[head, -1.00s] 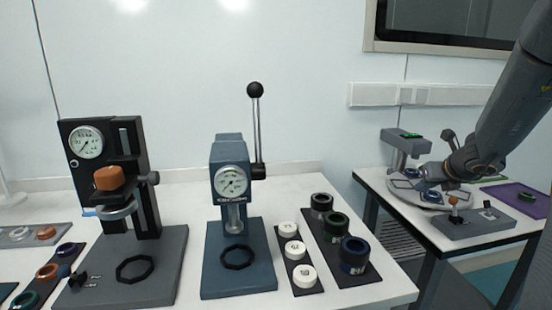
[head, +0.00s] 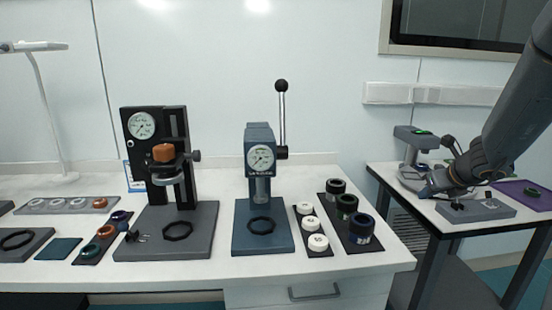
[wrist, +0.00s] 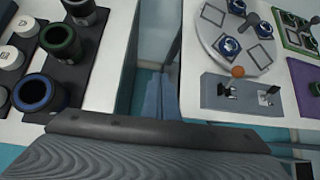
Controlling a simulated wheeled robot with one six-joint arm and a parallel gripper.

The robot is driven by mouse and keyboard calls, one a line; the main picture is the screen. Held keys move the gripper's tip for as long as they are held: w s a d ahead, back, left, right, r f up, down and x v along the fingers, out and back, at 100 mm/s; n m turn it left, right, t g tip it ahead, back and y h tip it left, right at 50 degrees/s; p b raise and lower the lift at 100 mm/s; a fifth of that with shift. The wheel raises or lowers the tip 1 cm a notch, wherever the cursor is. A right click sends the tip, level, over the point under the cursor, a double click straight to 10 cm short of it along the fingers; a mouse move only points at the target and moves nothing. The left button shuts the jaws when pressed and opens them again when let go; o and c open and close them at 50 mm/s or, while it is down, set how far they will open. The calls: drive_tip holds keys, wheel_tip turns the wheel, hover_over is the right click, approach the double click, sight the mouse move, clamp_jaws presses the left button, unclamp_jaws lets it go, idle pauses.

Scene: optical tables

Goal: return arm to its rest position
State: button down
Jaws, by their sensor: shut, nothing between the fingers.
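My arm comes in from the upper right of the head view and reaches down over the right-hand table (head: 447,213).
The long white table (head: 330,268) bears a black gauge press (head: 157,215), a blue lever press (head: 262,235), white caps (head: 312,225) and dark rings (head: 347,202). The right table bears a round plate (wrist: 207,37), a grey block (wrist: 240,108) and a purple mat (wrist: 305,88).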

drive_tip(key=s+a+f+n+g, duration=0.1)
drive_tip(key=s+a+n, duration=0.1)
drive_tip(key=a+n, duration=0.1)
drive_tip(key=s+a+f+n, duration=0.1)
drive_tip(key=s+a+n, duration=0.1)
drive_tip(key=a+n, duration=0.2)
drive_tip(key=s+a+f+n+g+y, duration=0.1)
drive_tip(key=s+a+n, duration=0.1)
drive_tip(key=a+n, duration=0.1)
drive_tip(key=shift+s+a+g, duration=0.25)
drive_tip(key=shift+a+g, duration=0.05)
drive_tip(key=shift+a, duration=0.05)
drive_tip(key=s+a+n, duration=0.1)
drive_tip(key=a+n, duration=0.1)
drive_tip(key=s+a+f+n+g, duration=0.1)
drive_tip(key=s+a+n, duration=0.1)
drive_tip(key=n, duration=0.1)
drive_tip(key=s+a+n, duration=0.2)
drive_tip(key=shift+a+f, duration=0.15)
drive_tip(key=shift+f, duration=0.25)
drive_tip(key=s+a+f+n+g, duration=0.2)
drive_tip(key=s+a+n, duration=0.1)
drive_tip(key=s+n, duration=0.5)
drive_tip(key=s+a+f+n+g+h, duration=0.1)
drive_tip(key=s+a+f+n+g, duration=0.1)
drive_tip(key=s+n, duration=0.7)
drive_tip(key=shift+s+a+g, duration=0.6)
drive_tip(key=shift+s+a, duration=0.1)
drive_tip(key=shift+a, duration=0.3)
